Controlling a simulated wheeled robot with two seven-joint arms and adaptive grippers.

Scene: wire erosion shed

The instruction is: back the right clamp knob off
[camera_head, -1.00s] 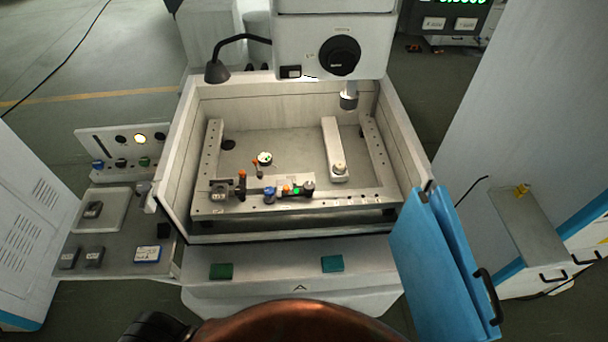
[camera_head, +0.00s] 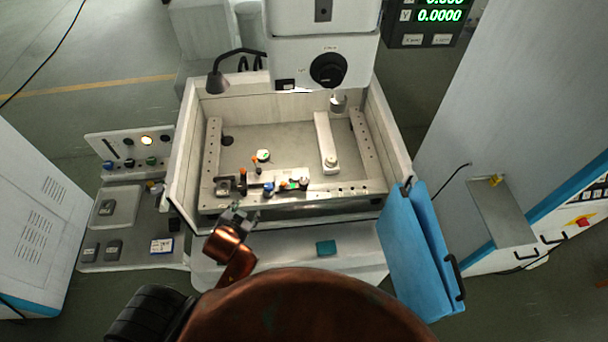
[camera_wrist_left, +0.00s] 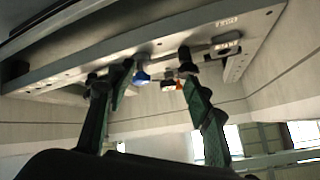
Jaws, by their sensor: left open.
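The fixture strip (camera_head: 285,177) lies along the front of the machine's work frame. I cannot tell for sure which is the right clamp knob. My left gripper (camera_head: 238,214) is open and empty at the tank's front edge, left of and nearer than the knobs. In the left wrist view the open fingers (camera_wrist_left: 155,62) frame the blue knob (camera_wrist_left: 142,77), with an orange part (camera_wrist_left: 181,84) beside the right finger. My right gripper is out of view.
The tank's front wall (camera_head: 300,218) runs just below the work frame. A light clamp arm (camera_head: 325,140) stands right of the fixture, under the machine head (camera_head: 325,62). A blue door (camera_head: 415,245) hangs open at the right.

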